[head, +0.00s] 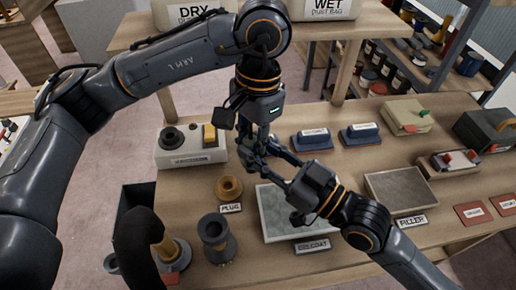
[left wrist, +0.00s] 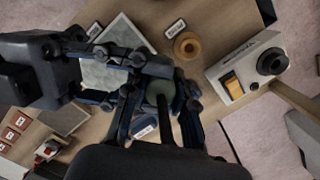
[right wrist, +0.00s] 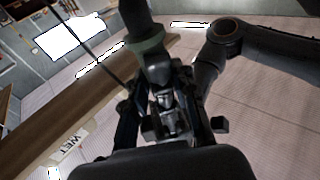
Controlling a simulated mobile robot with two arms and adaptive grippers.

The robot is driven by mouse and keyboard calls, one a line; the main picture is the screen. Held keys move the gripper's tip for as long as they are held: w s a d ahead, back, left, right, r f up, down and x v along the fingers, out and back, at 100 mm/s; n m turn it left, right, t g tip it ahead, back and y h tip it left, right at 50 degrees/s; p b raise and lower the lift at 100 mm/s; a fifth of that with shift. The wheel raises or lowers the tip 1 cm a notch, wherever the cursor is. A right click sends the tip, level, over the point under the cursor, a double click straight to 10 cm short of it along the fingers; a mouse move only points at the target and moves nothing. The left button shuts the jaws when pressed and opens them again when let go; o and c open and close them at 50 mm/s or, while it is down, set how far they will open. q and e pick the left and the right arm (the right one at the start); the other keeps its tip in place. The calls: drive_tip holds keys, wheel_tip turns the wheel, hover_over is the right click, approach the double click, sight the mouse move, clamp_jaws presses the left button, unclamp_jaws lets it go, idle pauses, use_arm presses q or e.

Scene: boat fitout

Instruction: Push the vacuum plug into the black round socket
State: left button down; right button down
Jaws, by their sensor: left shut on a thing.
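The black round socket (head: 172,138) is on the left top of a white vacuum box, and also shows in the left wrist view (left wrist: 272,62); nothing stands in it. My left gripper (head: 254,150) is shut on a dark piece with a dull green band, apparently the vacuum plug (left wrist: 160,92). It is above the table, right of the box. The piece also shows in the right wrist view (right wrist: 150,47). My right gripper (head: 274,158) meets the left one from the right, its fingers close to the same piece. The arms hide the contact; I cannot tell whether it grips.
The vacuum box has an orange switch (head: 209,133). An orange ring (head: 229,188) lies by the PLUG label. A grey gelcoat tray (head: 275,225) is below the grippers. Blue-based blocks (head: 312,139) stand behind right. A shelf overhangs the back.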

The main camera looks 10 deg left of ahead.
use_arm(q)
drive_tip(key=c, duration=1)
unclamp_jaws()
drive_tip(key=shift+d, duration=0.1)
drive_tip(key=shift+r, duration=0.1)
